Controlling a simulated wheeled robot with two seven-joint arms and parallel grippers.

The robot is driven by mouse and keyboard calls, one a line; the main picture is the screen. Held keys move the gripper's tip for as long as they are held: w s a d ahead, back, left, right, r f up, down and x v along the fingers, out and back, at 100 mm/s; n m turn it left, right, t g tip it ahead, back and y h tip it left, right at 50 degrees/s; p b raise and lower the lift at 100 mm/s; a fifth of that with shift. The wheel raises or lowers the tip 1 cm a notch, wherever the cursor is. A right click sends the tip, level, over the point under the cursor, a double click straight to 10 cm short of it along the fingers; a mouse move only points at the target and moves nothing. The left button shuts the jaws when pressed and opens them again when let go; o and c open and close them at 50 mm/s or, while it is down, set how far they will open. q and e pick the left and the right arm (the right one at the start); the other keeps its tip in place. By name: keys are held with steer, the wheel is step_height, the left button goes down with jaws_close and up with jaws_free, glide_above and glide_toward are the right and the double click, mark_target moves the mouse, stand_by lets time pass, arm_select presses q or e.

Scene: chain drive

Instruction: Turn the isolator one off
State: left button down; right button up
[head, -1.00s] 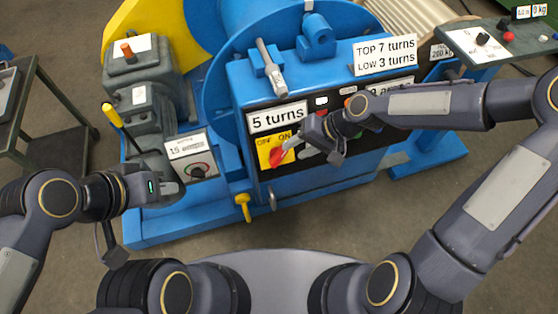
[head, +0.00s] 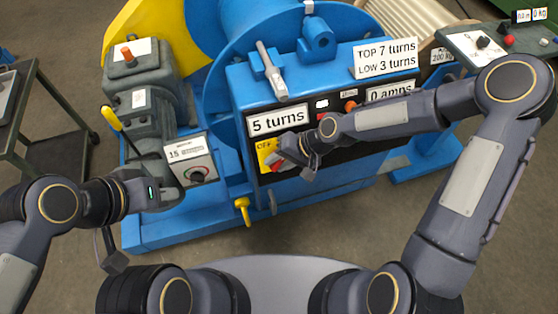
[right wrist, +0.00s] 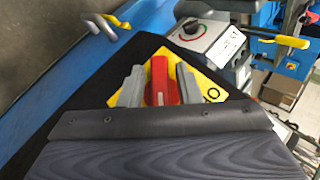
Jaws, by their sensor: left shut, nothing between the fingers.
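The isolator is a red rotary handle (right wrist: 160,80) on a yellow plate (head: 264,147), set in the black front panel of the blue machine. Its "OFF" mark shows in the head view; the "ON" side is covered by my right gripper. My right gripper (head: 281,160) is at the isolator. In the right wrist view its two grey fingers (right wrist: 160,88) stand one on each side of the red handle, with narrow gaps. My left gripper (head: 165,190) is shut and empty, in front of the grey gearbox, left of the small dial box.
The dial box (head: 192,160) with a black knob sits left of the panel. A yellow lever (head: 112,117) and a yellow tap handle (head: 242,206) stick out nearby. A "5 turns" display (head: 278,120) is just above the isolator. A grey control desk (head: 475,42) stands at the far right.

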jaws_close()
steer(key=n+h, duration=0.2)
steer(key=h, duration=0.1)
steer(key=shift+a+b, duration=0.1)
steer(key=shift+b, duration=0.2)
steer(key=n+h+b, duration=0.1)
steer(key=n+h, duration=0.1)
steer(key=h, duration=0.1)
steer(key=shift+t, duration=0.3)
steer(key=n+h+b, duration=0.1)
steer(key=h, duration=0.1)
steer(key=n+t+h+b, duration=0.1)
steer(key=n+h, duration=0.1)
steer(key=shift+f+t, duration=0.15)
steer(key=shift+t, duration=0.15)
steer(key=n+h+b, duration=0.1)
steer(key=t+h+b, duration=0.1)
steer(key=n+t+h+b, duration=0.1)
steer(key=shift+d+n+h, duration=0.25)
steer(key=shift+n+h, duration=0.05)
